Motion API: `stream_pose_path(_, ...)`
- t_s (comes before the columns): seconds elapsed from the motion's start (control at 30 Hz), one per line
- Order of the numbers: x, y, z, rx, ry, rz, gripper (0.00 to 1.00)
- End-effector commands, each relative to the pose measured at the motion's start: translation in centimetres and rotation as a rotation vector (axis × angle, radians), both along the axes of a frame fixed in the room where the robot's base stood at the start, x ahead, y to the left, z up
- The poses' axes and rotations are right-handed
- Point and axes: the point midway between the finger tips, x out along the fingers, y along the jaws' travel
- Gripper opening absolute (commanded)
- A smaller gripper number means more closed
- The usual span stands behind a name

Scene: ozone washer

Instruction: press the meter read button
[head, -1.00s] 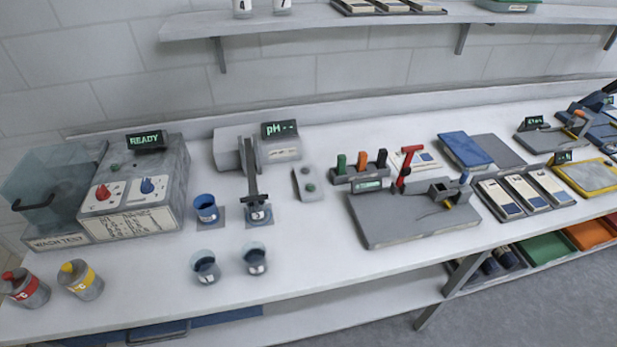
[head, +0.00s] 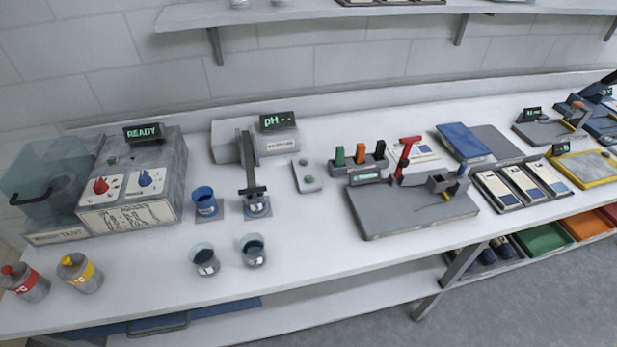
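The pH meter (head: 268,146) stands at the back of the bench, left of centre, and its dark display (head: 278,121) reads "pH --". A dark vertical arm of the meter reaches down to a cup (head: 257,206) in front of it. I cannot read any label on the plate. My gripper is not in view.
A blue cup (head: 204,201) stands left of the meter's cup, with two clear-rimmed cups (head: 205,261) (head: 254,251) nearer the front edge. The washer (head: 130,185) reads "READY" at left. A grey tray (head: 410,208) with a red lever is at right. A shelf hangs above.

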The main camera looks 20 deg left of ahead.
Motion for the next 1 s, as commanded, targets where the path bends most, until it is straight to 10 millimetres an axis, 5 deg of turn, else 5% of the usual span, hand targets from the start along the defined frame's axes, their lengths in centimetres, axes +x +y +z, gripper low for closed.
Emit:
stream_pose_path(0.1, 0.00, 0.00, 0.00, 0.000, 0.000, 0.000, 0.00)
stream_pose_path(1.0, 0.00, 0.00, 0.00, 0.000, 0.000, 0.000, 0.00)
